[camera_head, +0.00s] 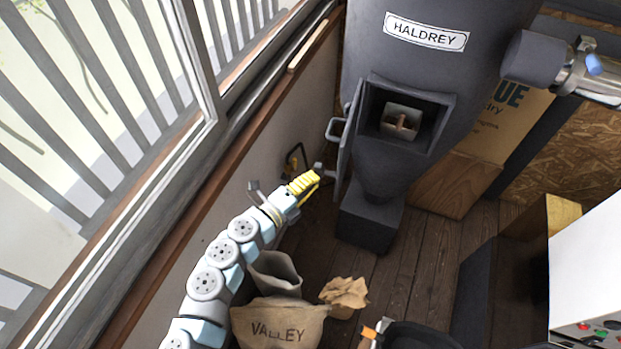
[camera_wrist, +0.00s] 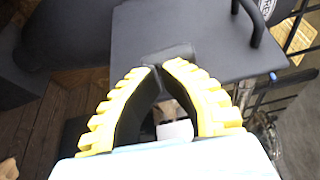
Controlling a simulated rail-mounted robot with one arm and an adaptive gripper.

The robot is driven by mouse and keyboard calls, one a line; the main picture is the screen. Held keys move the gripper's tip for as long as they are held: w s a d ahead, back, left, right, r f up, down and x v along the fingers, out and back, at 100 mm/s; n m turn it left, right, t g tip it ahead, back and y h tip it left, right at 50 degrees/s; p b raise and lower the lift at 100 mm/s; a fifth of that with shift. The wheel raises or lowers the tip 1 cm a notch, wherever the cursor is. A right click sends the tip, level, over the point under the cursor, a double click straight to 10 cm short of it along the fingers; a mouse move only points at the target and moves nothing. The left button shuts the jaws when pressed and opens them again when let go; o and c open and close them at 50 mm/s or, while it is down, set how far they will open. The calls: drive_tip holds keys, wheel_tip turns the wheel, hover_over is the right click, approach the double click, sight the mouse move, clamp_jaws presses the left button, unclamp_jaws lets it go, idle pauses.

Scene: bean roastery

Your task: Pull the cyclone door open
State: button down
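The grey cyclone (camera_head: 420,60) stands at the back with its square opening (camera_head: 403,122) uncovered. Its door (camera_head: 349,140) is swung out to the left on the opening's left side, with a bar handle (camera_head: 334,130) on its outer face. My gripper (camera_head: 316,176) is left of the door's lower part, beside a small grey fitting. In the wrist view the yellow fingers (camera_wrist: 164,68) converge near the edge of the door panel (camera_wrist: 205,25), leaving a narrow gap at the tips. Whether they hold the fitting there is unclear. The handle also shows in the wrist view (camera_wrist: 252,22), apart from the fingers.
A wall and wooden sill (camera_head: 235,125) run close on the left of my arm. A sack marked VALLEY (camera_head: 280,325) and a crumpled paper bag (camera_head: 345,292) stand below. A grey cylinder (camera_head: 535,60) juts in at upper right. Floorboards (camera_head: 420,265) are bare in the middle.

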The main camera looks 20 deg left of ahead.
drive_tip(key=shift+s+d+f, duration=0.1)
drive_tip(key=shift+s+d, duration=0.15)
drive_tip(key=shift+d, duration=0.15)
drive_tip(key=s+a+b, duration=0.2)
drive_tip(key=s+a, duration=0.3)
drive_tip(key=s, duration=0.2)
drive_tip(key=shift+s+a, duration=0.3)
drive_tip(key=shift+s, duration=0.05)
